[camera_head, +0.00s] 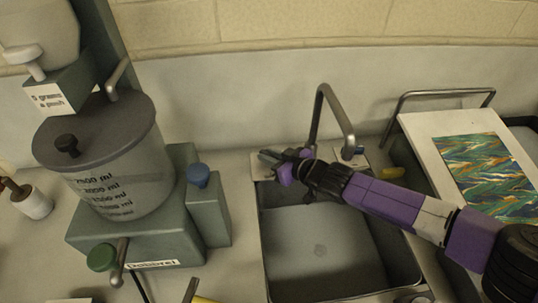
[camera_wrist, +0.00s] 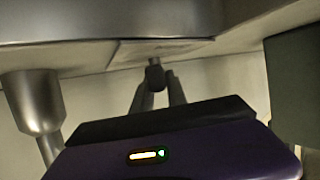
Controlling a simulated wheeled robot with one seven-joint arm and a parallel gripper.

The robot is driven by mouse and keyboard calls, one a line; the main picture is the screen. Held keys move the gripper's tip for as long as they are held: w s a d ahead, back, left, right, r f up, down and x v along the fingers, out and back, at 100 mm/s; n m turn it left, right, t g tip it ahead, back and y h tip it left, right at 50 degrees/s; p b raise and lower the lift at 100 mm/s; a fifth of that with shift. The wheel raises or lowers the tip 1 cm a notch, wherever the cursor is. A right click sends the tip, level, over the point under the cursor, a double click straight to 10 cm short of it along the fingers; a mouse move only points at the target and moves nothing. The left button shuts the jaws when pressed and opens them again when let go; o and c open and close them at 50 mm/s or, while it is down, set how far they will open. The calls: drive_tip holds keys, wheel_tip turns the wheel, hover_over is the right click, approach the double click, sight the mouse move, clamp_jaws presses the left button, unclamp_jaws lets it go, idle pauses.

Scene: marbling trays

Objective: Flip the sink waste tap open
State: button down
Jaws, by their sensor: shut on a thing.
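The sink (camera_head: 318,285) is a grey basin set in the counter, with a bent metal spout (camera_head: 322,110) at its back. My gripper (camera_head: 268,156) is at the basin's back left corner, beside a pale plate (camera_head: 257,170) that it partly covers. In the wrist view my gripper's two grey fingers (camera_wrist: 157,88) close on the dark end of a small lever, the sink waste tap (camera_wrist: 154,72). The tap's short metal stem meets a pale plate (camera_wrist: 165,50). The head view hides the tap behind my gripper.
A grey dispenser (camera_head: 140,240) with a lidded clear tank (camera_head: 118,180) stands left. A white board with a marbled sheet (camera_head: 480,165) lies right. My arm crosses the basin's right side.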

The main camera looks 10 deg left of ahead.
drive_tip(key=shift+s+r+m+t+h+p, duration=0.1)
drive_tip(key=shift+m+t+h+p, duration=0.2)
drive_tip(key=shift+m+p, duration=0.1)
drive_tip(key=shift+a+m+t+h+p, duration=0.1)
drive_tip(key=shift+m+t+h+p, duration=0.5)
drive_tip(key=shift+m+h+p, duration=0.25)
drive_tip(key=shift+f+m+t+h, duration=0.25)
drive_tip(key=shift+m+t+h, duration=0.4)
drive_tip(key=shift+m, duration=0.1)
drive_tip(key=shift+m+t+h+b, duration=0.55)
drive_tip(key=shift+m+h+b, duration=0.65)
drive_tip(key=shift+h, duration=0.1)
drive_tip(key=shift+d+r+m+t+h+b, duration=0.2)
drive_tip(key=shift+m+t+h+b, duration=0.1)
drive_tip(key=shift+m+h+b, duration=0.3)
drive_tip(key=c, duration=1.3)
unclamp_jaws()
